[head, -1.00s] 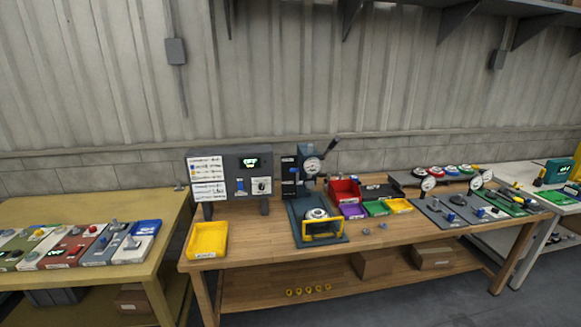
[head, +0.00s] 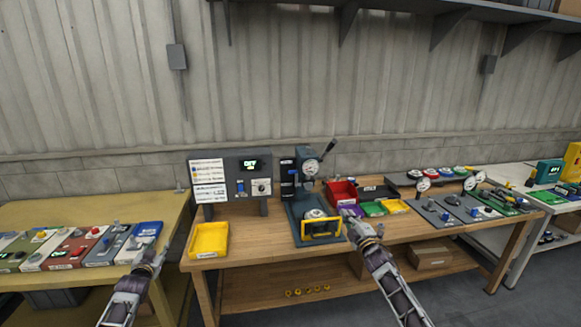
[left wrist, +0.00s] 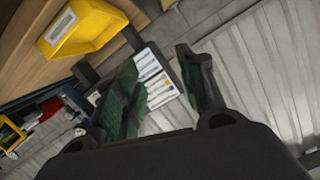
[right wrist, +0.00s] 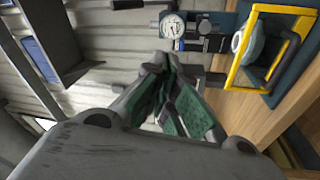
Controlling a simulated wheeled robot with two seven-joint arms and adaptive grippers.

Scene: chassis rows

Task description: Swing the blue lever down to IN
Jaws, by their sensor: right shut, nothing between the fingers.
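The word IN is not legible, and I cannot tell which small blue part is the lever. One blue part sits on the grey upright panel (head: 251,158), below its green display. Small blue parts also show on the grey plates (head: 455,207) at the right of the middle table. My left gripper (head: 157,259) is over the right end of the left table; its fingers are apart and empty in the left wrist view (left wrist: 160,75). My right gripper (head: 350,214) is in front of the middle table, right of the press, fingers together and empty in the right wrist view (right wrist: 160,62).
A press with a dial gauge (head: 310,166) and yellow guard (head: 321,235) stands mid-table. Plates with knobs line the left table (head: 163,202).

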